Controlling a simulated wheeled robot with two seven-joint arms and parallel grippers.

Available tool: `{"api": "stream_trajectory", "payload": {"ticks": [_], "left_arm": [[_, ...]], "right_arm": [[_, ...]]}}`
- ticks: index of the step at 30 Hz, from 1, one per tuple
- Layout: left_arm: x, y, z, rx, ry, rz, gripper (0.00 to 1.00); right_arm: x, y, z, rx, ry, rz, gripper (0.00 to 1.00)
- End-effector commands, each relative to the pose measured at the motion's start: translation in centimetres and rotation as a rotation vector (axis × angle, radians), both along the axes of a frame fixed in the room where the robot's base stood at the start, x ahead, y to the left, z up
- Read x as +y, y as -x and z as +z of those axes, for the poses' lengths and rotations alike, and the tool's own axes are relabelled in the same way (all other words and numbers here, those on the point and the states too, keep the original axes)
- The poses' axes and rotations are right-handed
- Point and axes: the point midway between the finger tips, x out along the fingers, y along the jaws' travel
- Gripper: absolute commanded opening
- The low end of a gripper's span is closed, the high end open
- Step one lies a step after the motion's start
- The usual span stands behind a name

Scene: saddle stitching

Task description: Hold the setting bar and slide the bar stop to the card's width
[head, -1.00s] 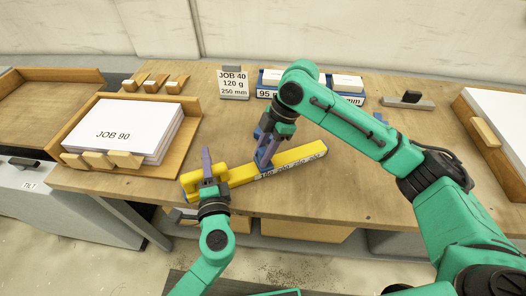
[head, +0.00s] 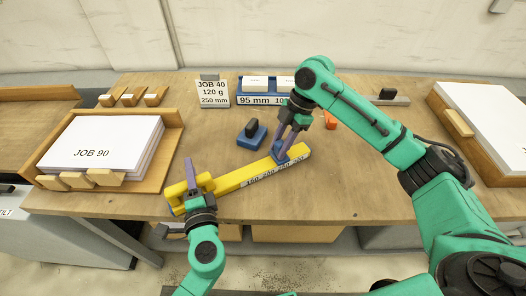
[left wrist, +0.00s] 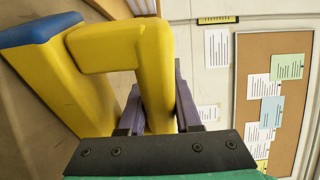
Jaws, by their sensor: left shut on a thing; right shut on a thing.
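The yellow setting bar (head: 232,181) lies slantwise on the table near its front edge, with a row of black numbers along its front face. My left gripper (head: 198,184) is shut on the yellow handle at its left end; the left wrist view shows the handle (left wrist: 154,75) between the fingers. The blue bar stop (head: 283,157) sits near the bar's right end, and my right gripper (head: 286,148) is shut on it, partly hiding it. The exact number beside the stop is too small to read. The card (head: 213,94) stands behind, reading JOB 40, 120 g, 250 mm.
A blue block with a black knob (head: 252,134) stands on the table behind the bar. A blue rack (head: 262,99) labelled 95 mm is at the back. A wooden tray with JOB 90 paper (head: 104,146) is at left, another paper tray (head: 492,120) at right. An orange object (head: 331,120) is beside my right arm.

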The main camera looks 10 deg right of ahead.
Motion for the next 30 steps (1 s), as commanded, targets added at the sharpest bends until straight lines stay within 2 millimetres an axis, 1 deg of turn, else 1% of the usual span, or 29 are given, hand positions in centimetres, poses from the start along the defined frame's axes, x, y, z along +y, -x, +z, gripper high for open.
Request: {"api": "stream_trajectory", "payload": {"ticks": [2, 9, 10, 11, 12, 20, 23, 26, 30], "left_arm": [[0.2, 0.0, -0.3, 0.005, -0.002, 0.004, 0.0], [0.2, 0.0, -0.3, 0.005, -0.002, 0.004, 0.0], [0.2, 0.0, -0.3, 0.005, -0.002, 0.004, 0.0], [0.2, 0.0, -0.3, 0.005, -0.002, 0.004, 0.0], [0.1, 0.0, -0.3, 0.005, -0.002, 0.004, 0.0], [0.1, 0.0, -0.3, 0.005, -0.002, 0.003, 0.0], [0.1, 0.0, -0.2, 0.005, -0.002, 0.002, 0.0], [0.1, 0.0, -0.2, 0.005, -0.002, 0.001, 0.0], [0.0, 0.0, -0.3, 0.005, -0.002, 0.001, 0.0]], "right_arm": [[-0.5, -0.1, 0.0, -0.001, 0.004, -0.003, 0.0], [-0.5, -0.1, 0.0, -0.001, 0.005, -0.003, 0.0], [-0.5, -0.1, 0.0, -0.001, 0.005, -0.003, 0.46], [-0.4, -0.1, 0.0, -0.001, 0.005, -0.003, 0.58], [-0.4, -0.1, -0.1, -0.001, 0.005, -0.003, 0.65], [-0.3, -0.1, 0.0, 0.0, 0.003, -0.002, 0.65], [-0.5, -0.2, 0.5, -0.002, 0.003, -0.003, 0.65], [-1.2, -0.4, 2.1, -0.004, 0.002, -0.003, 0.65], [-2.6, -0.7, 5.6, -0.005, 0.002, -0.004, 0.65]]}}
